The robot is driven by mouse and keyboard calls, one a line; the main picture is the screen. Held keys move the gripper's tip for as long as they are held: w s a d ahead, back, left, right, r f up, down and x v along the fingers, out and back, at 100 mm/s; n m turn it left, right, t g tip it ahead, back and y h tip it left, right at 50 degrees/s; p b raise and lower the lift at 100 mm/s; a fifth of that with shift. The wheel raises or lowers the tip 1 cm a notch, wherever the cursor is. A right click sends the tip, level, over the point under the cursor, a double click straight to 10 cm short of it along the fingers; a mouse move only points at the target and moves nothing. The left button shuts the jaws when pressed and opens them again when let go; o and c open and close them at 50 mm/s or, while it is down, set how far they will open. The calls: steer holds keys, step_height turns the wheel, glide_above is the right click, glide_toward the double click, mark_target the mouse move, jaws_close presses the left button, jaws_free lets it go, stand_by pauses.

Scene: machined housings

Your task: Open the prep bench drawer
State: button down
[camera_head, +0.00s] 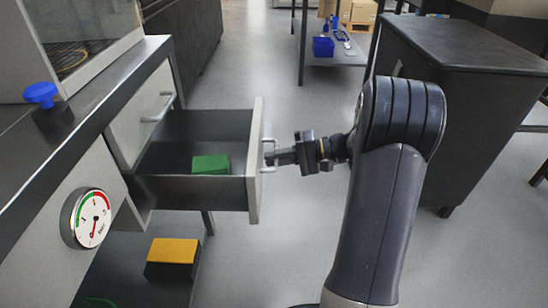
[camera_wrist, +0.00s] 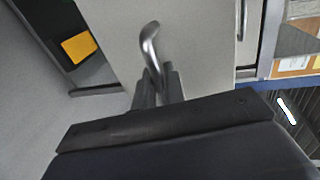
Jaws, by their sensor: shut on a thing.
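The prep bench drawer (camera_head: 254,165) stands pulled out to the right from the bench (camera_head: 92,100) in the head view. A green block (camera_head: 210,165) lies inside it. My gripper (camera_head: 272,157) is at the drawer's front and shut on its metal handle (camera_head: 268,148). In the wrist view the curved handle (camera_wrist: 150,48) runs down between the two fingers of my gripper (camera_wrist: 158,82), against the pale drawer front (camera_wrist: 196,50). The fingertips are partly hidden by the handle.
A closed drawer with a handle (camera_head: 160,108) sits farther back on the bench. A gauge (camera_head: 88,218) and a blue knob (camera_head: 41,94) are on the bench. A yellow-topped box (camera_head: 173,256) lies below.

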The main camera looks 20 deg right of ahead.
steer(key=c, duration=1.6)
jaws_free()
steer(key=p+v, duration=0.3)
steer(key=v, duration=0.7)
steer(key=shift+d, duration=0.35)
steer(key=b+x, duration=0.3)
steer(key=x, duration=0.8)
steer(key=shift+a, duration=0.25)
